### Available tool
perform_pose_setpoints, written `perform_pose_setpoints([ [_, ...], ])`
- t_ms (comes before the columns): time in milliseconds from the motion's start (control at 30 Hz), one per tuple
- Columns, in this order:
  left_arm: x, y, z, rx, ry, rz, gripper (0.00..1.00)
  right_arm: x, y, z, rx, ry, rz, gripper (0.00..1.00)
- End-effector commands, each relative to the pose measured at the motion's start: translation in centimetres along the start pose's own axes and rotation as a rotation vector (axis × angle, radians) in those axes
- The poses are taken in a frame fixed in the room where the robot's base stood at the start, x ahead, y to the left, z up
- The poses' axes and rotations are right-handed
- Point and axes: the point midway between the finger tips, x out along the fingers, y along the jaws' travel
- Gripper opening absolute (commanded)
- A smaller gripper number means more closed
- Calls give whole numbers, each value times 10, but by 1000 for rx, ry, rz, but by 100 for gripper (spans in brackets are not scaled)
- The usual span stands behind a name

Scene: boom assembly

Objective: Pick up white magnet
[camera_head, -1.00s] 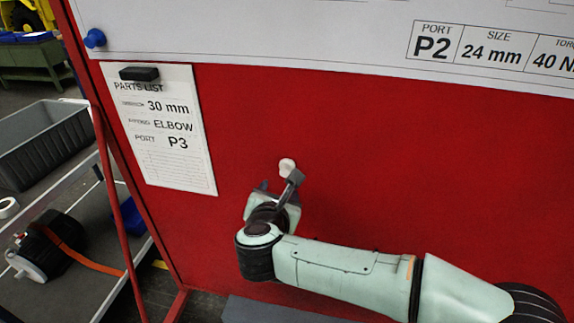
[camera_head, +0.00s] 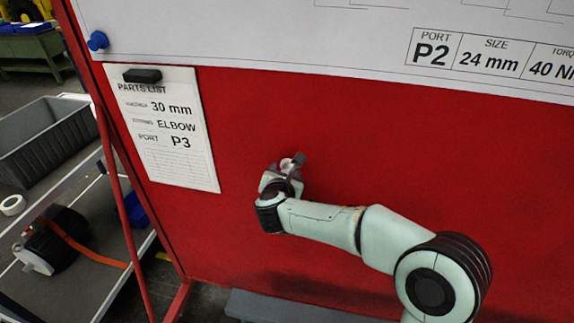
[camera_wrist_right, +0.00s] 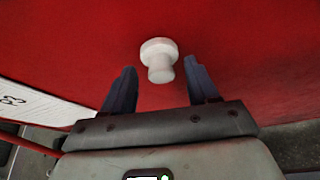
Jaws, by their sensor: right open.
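The white magnet (camera_wrist_right: 159,58) is a small round knob on the red board. In the right wrist view it sits just beyond and between the fingertips of my right gripper (camera_wrist_right: 160,76), which is open and empty. In the head view the magnet (camera_head: 287,163) is partly hidden by my right gripper (camera_head: 287,169), which reaches toward the board from the lower right. The fingers do not appear to touch the magnet. My left gripper is not in view.
The red board (camera_head: 400,150) fills most of the view. A parts list sheet (camera_head: 165,150) hangs under a black magnet (camera_head: 142,76). A blue magnet (camera_head: 97,41) holds the large white sheet. A cart with a grey bin (camera_head: 45,135) stands at left.

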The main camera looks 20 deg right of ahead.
Motion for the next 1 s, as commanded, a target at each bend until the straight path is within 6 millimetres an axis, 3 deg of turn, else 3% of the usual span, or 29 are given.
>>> perform_pose_setpoints([
  [133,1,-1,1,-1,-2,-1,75,0,-1,-1,-1,1,0,59],
  [300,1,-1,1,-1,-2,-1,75,0,-1,-1,-1,0,0,4],
  [333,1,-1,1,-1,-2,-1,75,0,-1,-1,-1,0,0,0],
  [767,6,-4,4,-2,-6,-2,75,-6,1,4,2,-2,1,0],
  [1000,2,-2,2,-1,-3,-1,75,-19,10,34,3,-5,3,0],
])
